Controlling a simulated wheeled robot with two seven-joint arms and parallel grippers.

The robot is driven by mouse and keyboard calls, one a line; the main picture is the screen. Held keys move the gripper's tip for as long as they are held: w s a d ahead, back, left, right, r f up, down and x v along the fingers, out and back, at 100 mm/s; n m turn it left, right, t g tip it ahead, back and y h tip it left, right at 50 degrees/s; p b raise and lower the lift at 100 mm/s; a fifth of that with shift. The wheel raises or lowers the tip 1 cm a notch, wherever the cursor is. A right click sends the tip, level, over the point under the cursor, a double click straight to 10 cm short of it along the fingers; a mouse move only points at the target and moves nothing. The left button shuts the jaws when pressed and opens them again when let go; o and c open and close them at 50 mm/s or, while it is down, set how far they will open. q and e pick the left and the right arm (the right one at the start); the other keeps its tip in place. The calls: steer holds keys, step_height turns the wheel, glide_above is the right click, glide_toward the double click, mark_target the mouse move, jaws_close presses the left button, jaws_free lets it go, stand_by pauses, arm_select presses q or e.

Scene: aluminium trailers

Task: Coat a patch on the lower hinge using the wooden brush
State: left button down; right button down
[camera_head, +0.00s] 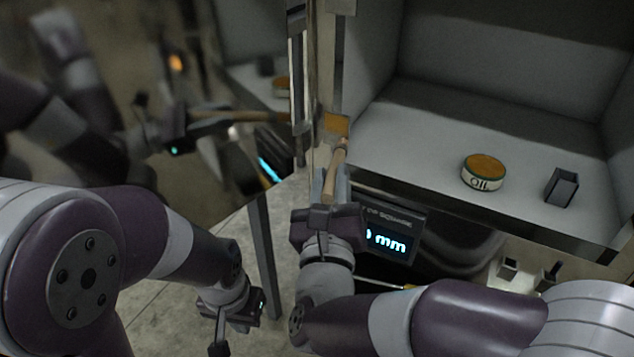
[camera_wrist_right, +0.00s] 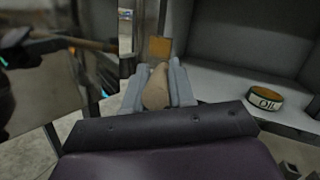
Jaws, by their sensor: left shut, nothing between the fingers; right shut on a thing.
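My right gripper (camera_head: 336,178) is shut on the wooden brush (camera_head: 335,172), its handle pointing up and away towards the trailer's door edge. The brush handle also shows between the fingers in the right wrist view (camera_wrist_right: 155,90). An amber square (camera_head: 336,124) lies at the far end of the brush; I cannot tell whether it is the bristles or a patch on the metal behind. The lower hinge cannot be made out clearly there. My left gripper (camera_head: 240,314) is shut and empty, low over the floor, away from the brush.
A glossy door at left mirrors my arm and the brush. A display reading mm (camera_head: 388,242) is just right of my right gripper.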

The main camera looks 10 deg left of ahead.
steer(key=shift+d+f+b, duration=0.1)
steer(key=shift+f+b, duration=0.05)
steer(key=shift+b, duration=0.5)
steer(key=a, duration=0.1)
steer(key=w+a+b, duration=0.1)
steer(key=a+b, duration=0.1)
steer(key=shift+w+a+r, duration=0.2)
steer(key=shift+w+a, duration=0.05)
steer(key=shift+a, duration=0.1)
